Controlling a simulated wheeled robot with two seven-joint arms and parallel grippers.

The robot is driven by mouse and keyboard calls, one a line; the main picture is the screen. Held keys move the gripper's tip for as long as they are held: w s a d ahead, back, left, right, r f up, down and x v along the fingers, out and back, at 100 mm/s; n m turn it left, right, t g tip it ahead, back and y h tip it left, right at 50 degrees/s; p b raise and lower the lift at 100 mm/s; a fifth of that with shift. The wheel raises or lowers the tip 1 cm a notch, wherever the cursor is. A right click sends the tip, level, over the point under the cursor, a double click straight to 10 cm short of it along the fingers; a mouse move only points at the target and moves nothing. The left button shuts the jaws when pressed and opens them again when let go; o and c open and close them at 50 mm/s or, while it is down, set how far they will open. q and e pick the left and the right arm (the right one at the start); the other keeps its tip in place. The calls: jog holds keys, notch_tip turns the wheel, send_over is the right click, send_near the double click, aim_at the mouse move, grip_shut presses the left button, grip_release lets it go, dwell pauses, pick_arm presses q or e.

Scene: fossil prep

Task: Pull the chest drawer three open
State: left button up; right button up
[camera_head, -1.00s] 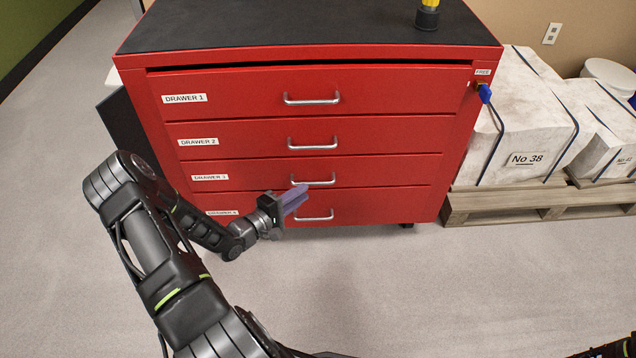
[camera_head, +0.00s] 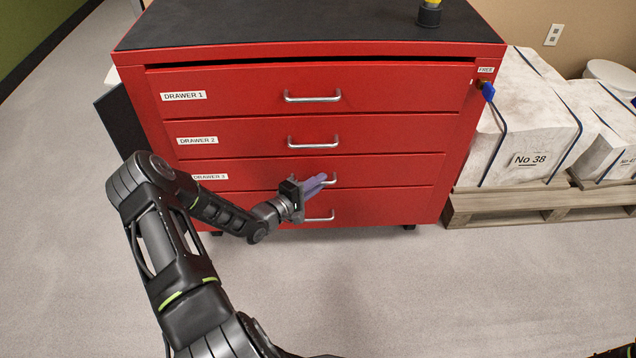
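The red drawer chest (camera_head: 465,140) stands ahead with all its drawers shut. Drawer three (camera_head: 400,172), labelled DRAWER 3, is the third front from the top. Its silver bar handle (camera_head: 334,181) is partly hidden behind my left gripper. My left gripper (camera_head: 318,183) has purple fingers and comes in from the left, its fingertips at the left part of that handle. I cannot tell whether the fingers touch the handle or how far apart they are. My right gripper is not in view.
Drawer four's handle (camera_head: 322,217) lies just below my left gripper. A blue key (camera_head: 488,91) sits in the lock at the chest's upper right. Strapped white blocks (camera_head: 530,125) on a wooden pallet (camera_head: 540,205) stand to the right. The floor in front is clear.

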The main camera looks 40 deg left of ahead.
pick_arm(q)
grip_shut()
dwell(1.1)
jog(key=shift+s+f, duration=0.1)
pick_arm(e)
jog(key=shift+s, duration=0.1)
